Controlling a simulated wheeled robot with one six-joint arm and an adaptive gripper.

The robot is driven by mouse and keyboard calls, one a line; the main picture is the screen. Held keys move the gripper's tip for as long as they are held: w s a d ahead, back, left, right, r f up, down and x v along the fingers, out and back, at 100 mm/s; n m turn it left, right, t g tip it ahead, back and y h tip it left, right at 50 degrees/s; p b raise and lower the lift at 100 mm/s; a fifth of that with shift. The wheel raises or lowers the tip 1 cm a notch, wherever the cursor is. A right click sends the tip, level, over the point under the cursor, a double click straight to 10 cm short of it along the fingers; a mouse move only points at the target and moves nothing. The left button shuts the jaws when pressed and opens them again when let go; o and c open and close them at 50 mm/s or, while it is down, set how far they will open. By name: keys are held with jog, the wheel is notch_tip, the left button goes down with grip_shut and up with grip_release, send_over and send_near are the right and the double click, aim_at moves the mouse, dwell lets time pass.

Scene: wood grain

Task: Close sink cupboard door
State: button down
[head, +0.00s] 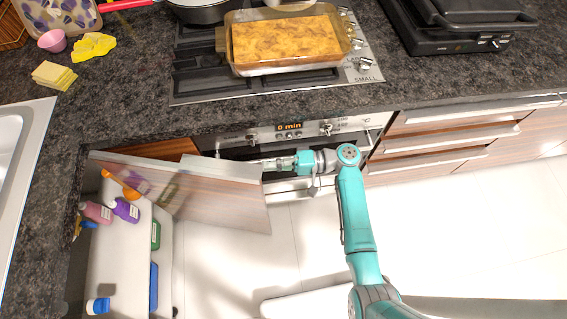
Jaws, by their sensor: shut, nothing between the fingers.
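The sink cupboard door (215,195) stands open, a wood-grain panel with a pale top edge. It sticks out from under the counter at the left, in front of part of the cupboard opening. The open cupboard (135,245) shows a pale floor with bottles on it. My gripper (268,164) is shut and empty. Its tips are at the upper right end of the door; I cannot tell whether they touch it.
The oven front (290,133) with knobs and a display is just behind my gripper. Wooden drawers (450,138) with long handles are at the right. A purple bottle (126,210), a pink bottle (97,211) and others stand in the cupboard. The pale tiled floor (450,215) has free room.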

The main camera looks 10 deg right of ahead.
aim_at(255, 180)
jog(key=shift+s+a, duration=0.55)
jog(key=shift+a, duration=0.3)
jog(key=shift+s+a, duration=0.6)
jog(key=shift+a, duration=0.2)
jog(key=shift+s+a, duration=0.55)
jog(key=shift+a, duration=0.3)
jog(key=shift+s, duration=0.15)
